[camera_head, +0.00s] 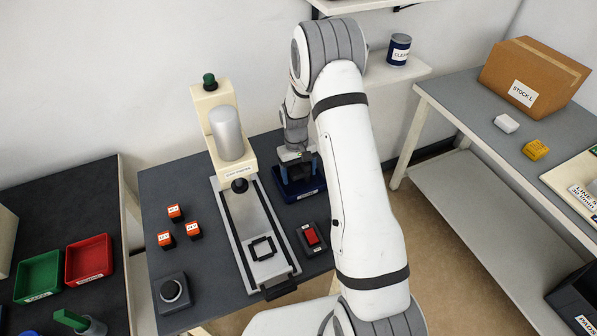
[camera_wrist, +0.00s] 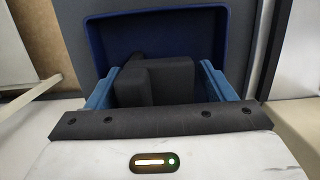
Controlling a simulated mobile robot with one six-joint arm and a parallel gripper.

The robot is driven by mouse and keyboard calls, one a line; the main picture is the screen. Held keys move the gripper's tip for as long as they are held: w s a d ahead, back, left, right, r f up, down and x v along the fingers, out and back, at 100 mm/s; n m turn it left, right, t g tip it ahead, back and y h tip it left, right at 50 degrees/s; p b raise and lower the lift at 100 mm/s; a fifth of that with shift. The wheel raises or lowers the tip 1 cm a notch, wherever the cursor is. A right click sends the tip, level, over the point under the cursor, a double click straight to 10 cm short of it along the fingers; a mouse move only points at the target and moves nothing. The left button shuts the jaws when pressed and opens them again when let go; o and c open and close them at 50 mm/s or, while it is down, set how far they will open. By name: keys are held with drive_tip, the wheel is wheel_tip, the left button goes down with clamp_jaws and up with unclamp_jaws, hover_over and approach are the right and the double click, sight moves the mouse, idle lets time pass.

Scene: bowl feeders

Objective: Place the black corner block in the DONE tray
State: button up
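The black corner block (camera_wrist: 170,82) shows in the wrist view as a dark L-shaped piece between the two blue fingers of my gripper (camera_wrist: 160,80). The fingers lie close along its left and right sides and appear shut on it. Behind it in the wrist view is a dark blue tray (camera_wrist: 150,20). In the head view my gripper (camera_head: 297,176) points down over this blue tray (camera_head: 309,196) at the bench's back right. Whether the block touches the tray floor is hidden. No DONE label can be read on the tray.
A press (camera_head: 228,135) with a metal slide (camera_head: 262,248) stands left of the tray. A red-button box (camera_head: 312,238) sits in front of the tray. Several orange blocks (camera_head: 193,231) and a round-knob box (camera_head: 171,291) lie left. Green (camera_head: 38,277) and red (camera_head: 88,259) trays are on the left bench.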

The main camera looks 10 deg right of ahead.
sight(297, 166)
wheel_tip(297, 166, up, 12)
drive_tip(key=w+r+b, duration=0.1)
drive_tip(key=w+b, duration=0.1)
drive_tip(key=s+r+m+t, duration=0.1)
drive_tip(key=s+r+t, duration=0.2)
drive_tip(key=s+r, duration=1)
drive_tip(key=s+r+m+t, duration=0.1)
drive_tip(key=s+r+t, duration=0.1)
drive_tip(key=s, duration=1.5)
drive_tip(key=shift+r, duration=0.7)
